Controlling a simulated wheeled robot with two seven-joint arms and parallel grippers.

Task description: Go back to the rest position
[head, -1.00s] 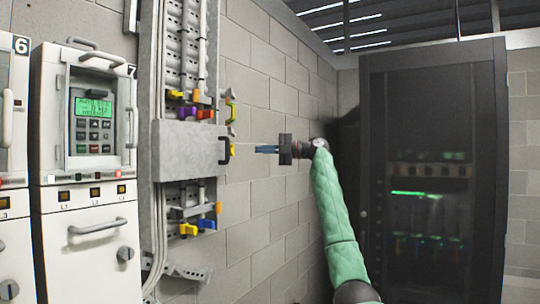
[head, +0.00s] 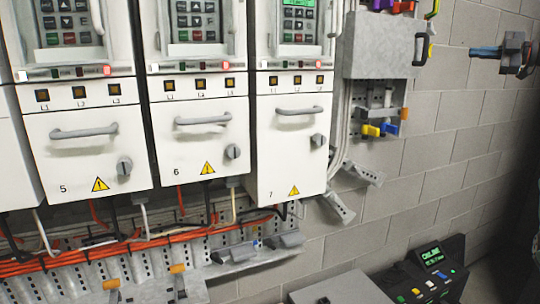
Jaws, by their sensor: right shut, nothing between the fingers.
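My right gripper (head: 486,52) is at the upper right edge of the head view, in front of the block wall. Its blue fingers point left and are shut with nothing between them. They are apart from the black handle (head: 421,49) on the grey metal box (head: 375,45) to their left. My left gripper is not in view.
Drive cabinets 5 (head: 85,150), 6 (head: 200,135) and 7 (head: 290,145) stand at the left and middle. Orange cables (head: 110,248) run beneath them. A dark console (head: 430,275) with a lit screen stands at the lower right. Bare block wall (head: 400,215) lies between.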

